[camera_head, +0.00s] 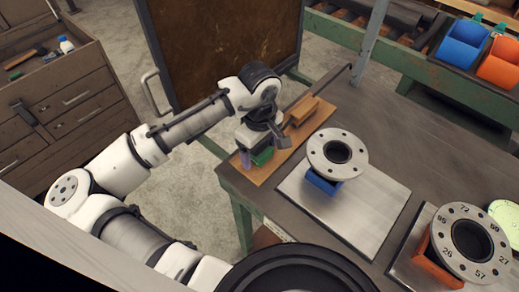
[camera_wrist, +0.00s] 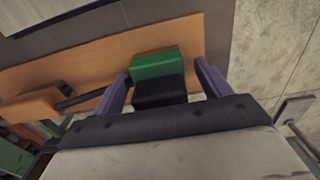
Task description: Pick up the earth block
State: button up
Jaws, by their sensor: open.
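A green block with a black part (camera_wrist: 157,66) lies on a wooden board, between the two purple fingers of my gripper (camera_wrist: 160,72) in the wrist view. Its green end points away from the gripper, and the fingers stand apart on either side of it. In the head view the green block (camera_head: 263,156) shows at the near end of the board, just under my gripper (camera_head: 259,150), partly hidden by it. I take this as the earth block; no label is readable. I cannot tell whether either finger touches it.
The wooden board (camera_head: 310,131) also bears a brown wooden piece (camera_head: 303,110) and a dark rod. A flanged pipe (camera_head: 322,148) on a blue support stands on a metal plate (camera_head: 370,215) to the right. A second numbered flange (camera_head: 441,235) stands farther right. The table's left edge is close.

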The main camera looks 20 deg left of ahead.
jog(key=shift+f, duration=0.2)
jog(key=shift+r, duration=0.1)
jog(key=c, duration=1.1)
jog(key=shift+o, duration=0.2)
